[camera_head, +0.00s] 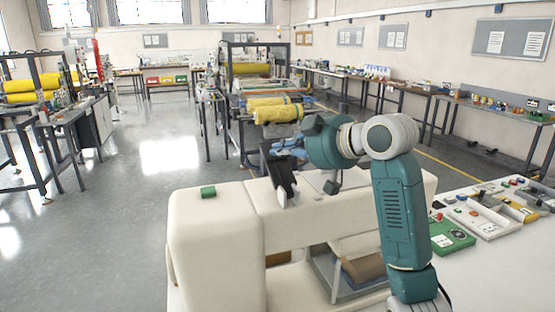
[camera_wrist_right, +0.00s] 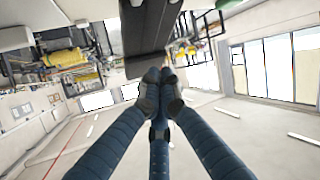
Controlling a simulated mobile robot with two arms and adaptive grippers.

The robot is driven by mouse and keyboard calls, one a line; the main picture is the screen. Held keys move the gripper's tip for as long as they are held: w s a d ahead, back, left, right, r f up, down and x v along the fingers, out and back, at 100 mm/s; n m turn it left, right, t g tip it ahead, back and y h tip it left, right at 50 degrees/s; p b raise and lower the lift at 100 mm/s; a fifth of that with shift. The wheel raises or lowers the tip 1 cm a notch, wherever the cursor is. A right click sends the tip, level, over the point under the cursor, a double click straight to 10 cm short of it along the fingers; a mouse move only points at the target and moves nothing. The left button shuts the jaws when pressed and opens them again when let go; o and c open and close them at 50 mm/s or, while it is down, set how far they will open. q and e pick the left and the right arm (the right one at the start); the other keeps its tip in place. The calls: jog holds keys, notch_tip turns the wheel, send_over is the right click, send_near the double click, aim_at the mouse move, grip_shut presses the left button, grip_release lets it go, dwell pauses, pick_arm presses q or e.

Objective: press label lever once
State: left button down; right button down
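The cream machine (camera_head: 215,235) stands in front of me, with a black lever-like piece (camera_head: 281,178) rising at a tilt from its top. My right gripper (camera_head: 288,148) is above the machine, beside the upper end of that piece. In the right wrist view the blue-grey fingers of the gripper (camera_wrist_right: 159,84) are brought together at their tips. The black piece (camera_wrist_right: 150,35) lies just beyond the tips there; I cannot tell whether they touch it. Nothing shows between the fingers. My left gripper is not in view.
Behind the machine stands a frame with yellow rolls (camera_head: 276,110). Open floor (camera_head: 120,215) lies to the left.

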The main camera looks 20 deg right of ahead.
aim_at(280, 165)
jog(key=shift+f, duration=0.2)
jog(key=shift+w+f, duration=0.15)
jog(key=shift+f, duration=0.05)
jog(key=shift+f, duration=0.1)
dwell(0.6)
jog(key=shift+w+f+b, duration=0.2)
jog(key=shift+w+f, duration=0.1)
jog(key=shift+f, duration=0.35)
jog(key=shift+w+f+b, duration=0.25)
jog(key=shift+w+f, duration=0.05)
jog(key=shift+f, duration=0.35)
jog(key=shift+w+f+b, duration=0.2)
jog(key=shift+w+f, duration=0.1)
jog(key=shift+f, duration=0.35)
dwell(1.4)
dwell(0.4)
jog(key=shift+s+r+p, duration=0.15)
jog(key=shift+r+p, duration=0.45)
jog(key=shift+s+r+p, duration=0.45)
jog(key=shift+r+p, duration=0.3)
jog(key=shift+r, duration=0.15)
jog(key=shift+s+r+p, duration=0.4)
jog(key=shift+r+p, duration=0.35)
jog(key=shift+r, duration=0.1)
